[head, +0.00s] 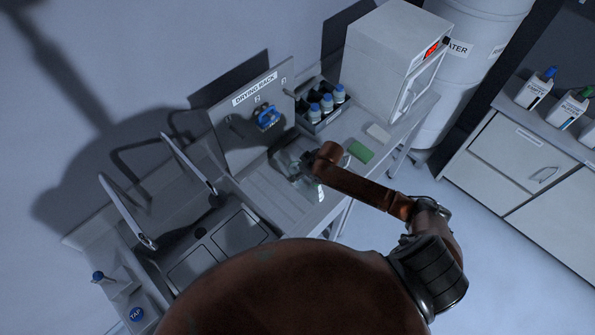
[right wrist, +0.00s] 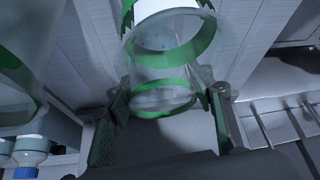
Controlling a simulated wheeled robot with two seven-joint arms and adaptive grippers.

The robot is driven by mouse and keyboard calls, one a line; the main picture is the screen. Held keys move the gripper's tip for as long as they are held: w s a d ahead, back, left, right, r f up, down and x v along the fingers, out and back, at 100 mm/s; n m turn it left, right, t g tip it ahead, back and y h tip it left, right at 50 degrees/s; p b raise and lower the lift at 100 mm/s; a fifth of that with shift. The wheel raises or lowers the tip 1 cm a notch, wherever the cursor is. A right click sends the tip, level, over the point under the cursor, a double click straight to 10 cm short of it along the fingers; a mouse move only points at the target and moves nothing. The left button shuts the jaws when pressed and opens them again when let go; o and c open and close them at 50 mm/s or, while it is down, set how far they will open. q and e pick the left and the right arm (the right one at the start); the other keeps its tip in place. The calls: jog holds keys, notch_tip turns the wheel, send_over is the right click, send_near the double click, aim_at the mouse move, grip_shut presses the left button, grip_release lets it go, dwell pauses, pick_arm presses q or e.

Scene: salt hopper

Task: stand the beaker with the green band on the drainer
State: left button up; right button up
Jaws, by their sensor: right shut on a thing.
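My right gripper (head: 305,165) is at the counter below the drying rack board, among clear glassware. In the right wrist view, the gripper (right wrist: 168,112) has its two green-padded fingers on either side of a clear beaker with a green band (right wrist: 150,112), and is shut on it. The beaker's base is not clear to see, so I cannot tell whether it touches the counter. Another clear vessel with a green band (right wrist: 18,85) stands close at the left. The ribbed drainer (head: 262,192) lies beside the sink, left of the gripper. My left gripper is not in view.
A rack of blue-capped bottles (head: 325,108), a green pad (head: 360,152) and a white oven-like box (head: 388,55) stand to the right. The sink (head: 225,243) lies to the left. The drying rack board (head: 243,105) rises behind.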

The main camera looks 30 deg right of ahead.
jog(key=shift+f, duration=0.15)
jog(key=o, duration=1.3)
jog(key=b+v, duration=0.1)
jog(key=v, duration=1.1)
jog(key=shift+r, duration=0.2)
